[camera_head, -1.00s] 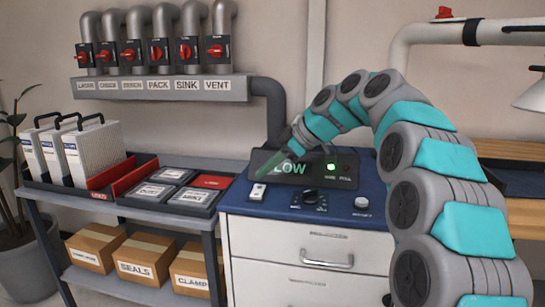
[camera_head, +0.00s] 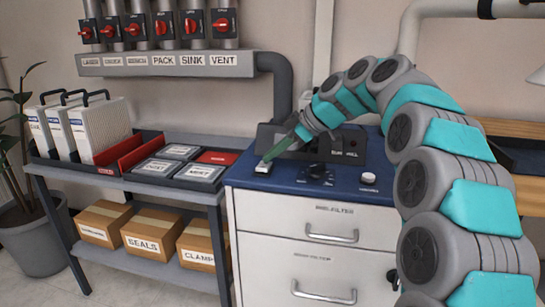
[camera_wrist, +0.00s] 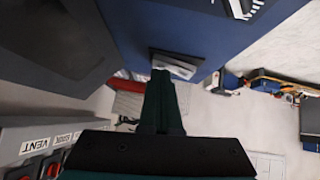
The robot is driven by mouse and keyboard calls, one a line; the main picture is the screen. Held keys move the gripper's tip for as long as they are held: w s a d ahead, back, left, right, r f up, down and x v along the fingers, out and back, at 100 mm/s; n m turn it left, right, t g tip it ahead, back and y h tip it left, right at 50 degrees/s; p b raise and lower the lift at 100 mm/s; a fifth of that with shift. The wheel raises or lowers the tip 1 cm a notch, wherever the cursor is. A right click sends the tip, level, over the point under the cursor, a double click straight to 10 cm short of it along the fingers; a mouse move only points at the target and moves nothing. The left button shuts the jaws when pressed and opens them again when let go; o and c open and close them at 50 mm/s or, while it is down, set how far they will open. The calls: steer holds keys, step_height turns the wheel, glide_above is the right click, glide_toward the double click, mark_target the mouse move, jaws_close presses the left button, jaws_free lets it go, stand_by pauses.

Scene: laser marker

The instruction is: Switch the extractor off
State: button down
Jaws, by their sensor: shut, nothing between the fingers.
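The extractor is a white drawer cabinet with a blue top (camera_head: 330,192). A small white rocker switch (camera_head: 263,168) sits at the left front of its top. In the wrist view the fingertips (camera_wrist: 162,75) reach the near edge of the switch (camera_wrist: 175,65). I cannot tell whether they touch it or which way the rocker is tipped.
A black dial (camera_head: 318,174) and a white round button (camera_head: 368,178) sit right of the switch. A grey cart (camera_head: 180,138) with filters and labelled trays stands left. A rail (camera_head: 160,65) with several red valve handles is above.

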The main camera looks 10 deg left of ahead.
steer(key=shift+s+f, duration=0.2)
steer(key=shift+s, duration=0.05)
steer(key=shift+s+r+b, duration=0.2)
steer(key=shift+s+b, duration=0.3)
steer(key=shift+b, duration=0.1)
steer(key=shift+r, duration=0.1)
